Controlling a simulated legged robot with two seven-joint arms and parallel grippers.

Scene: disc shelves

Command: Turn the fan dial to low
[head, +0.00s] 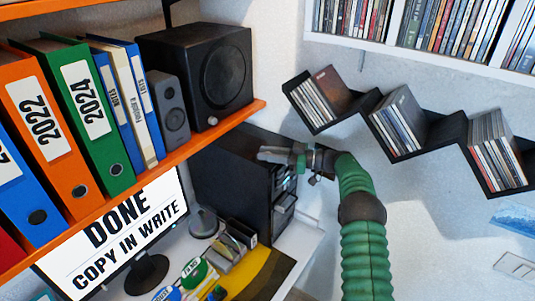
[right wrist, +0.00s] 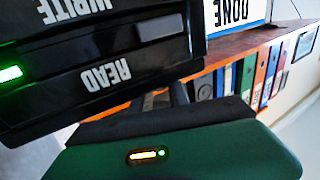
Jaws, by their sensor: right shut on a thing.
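I cannot make out the fan dial in either view. A black tower (head: 232,185) stands on the desk under the orange shelf. Its front has drive bays and small lights. My right gripper (head: 268,156) is at the upper front of the tower. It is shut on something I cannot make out. In the right wrist view its dark fingers (right wrist: 180,96) reach toward the edge of a black panel (right wrist: 100,55), and their tips are hidden. The panel appears upside down, with READ and WRITE labels and a green light. My left gripper is not in view.
The orange shelf (head: 225,117) with binders and a black speaker (head: 222,80) overhangs the tower closely. A monitor (head: 118,232) and several small items stand on the desk to the left. A zigzag disc shelf (head: 361,110) hangs on the wall to the right.

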